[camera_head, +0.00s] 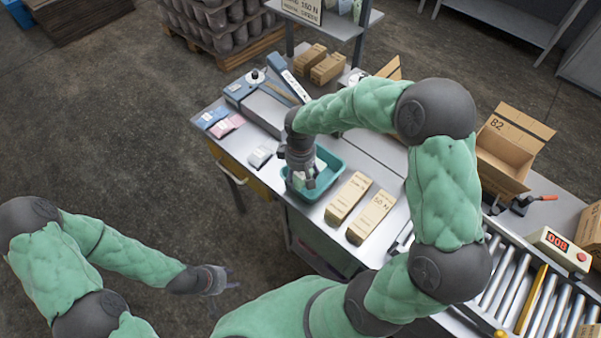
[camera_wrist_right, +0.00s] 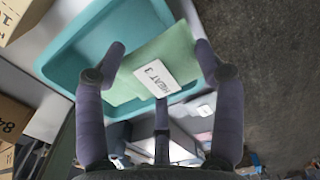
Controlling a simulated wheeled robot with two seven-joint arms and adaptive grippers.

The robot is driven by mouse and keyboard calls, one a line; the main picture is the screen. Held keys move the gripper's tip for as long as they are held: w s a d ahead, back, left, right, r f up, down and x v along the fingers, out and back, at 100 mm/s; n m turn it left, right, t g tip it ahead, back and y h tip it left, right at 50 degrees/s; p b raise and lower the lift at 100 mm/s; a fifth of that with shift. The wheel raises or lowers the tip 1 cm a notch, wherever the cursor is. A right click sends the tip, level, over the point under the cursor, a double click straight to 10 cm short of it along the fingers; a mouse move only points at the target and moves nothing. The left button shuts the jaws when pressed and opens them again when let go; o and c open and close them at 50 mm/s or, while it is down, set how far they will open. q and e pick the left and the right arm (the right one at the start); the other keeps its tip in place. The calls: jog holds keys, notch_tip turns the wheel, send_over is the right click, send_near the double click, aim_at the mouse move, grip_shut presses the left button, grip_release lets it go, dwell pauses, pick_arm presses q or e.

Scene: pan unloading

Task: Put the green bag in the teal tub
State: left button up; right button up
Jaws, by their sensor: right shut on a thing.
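The green bag (camera_wrist_right: 178,48) with a white printed label is between the fingers of my right gripper (camera_wrist_right: 160,55) in the right wrist view. The gripper is shut on it. The bag is over the teal tub (camera_wrist_right: 68,62), whose blue-green wall and rim show around it. In the head view the teal tub (camera_head: 335,181) stands on the table, with my right gripper (camera_head: 301,183) pointing down over its left part. The gripper mostly hides the bag there. My left gripper (camera_head: 231,278) is open and empty over the floor, away from the table.
Two cardboard boxes (camera_head: 348,197) lie right of the tub. Blue and pink packets (camera_head: 226,126) and a small pale packet (camera_head: 260,157) lie left of it. An open carton (camera_head: 505,150) and a roller conveyor (camera_head: 535,290) are at the right.

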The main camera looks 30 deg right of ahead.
jog(key=shift+f, duration=0.35)
jog(key=o, duration=1.2)
jog(key=shift+r, duration=0.2)
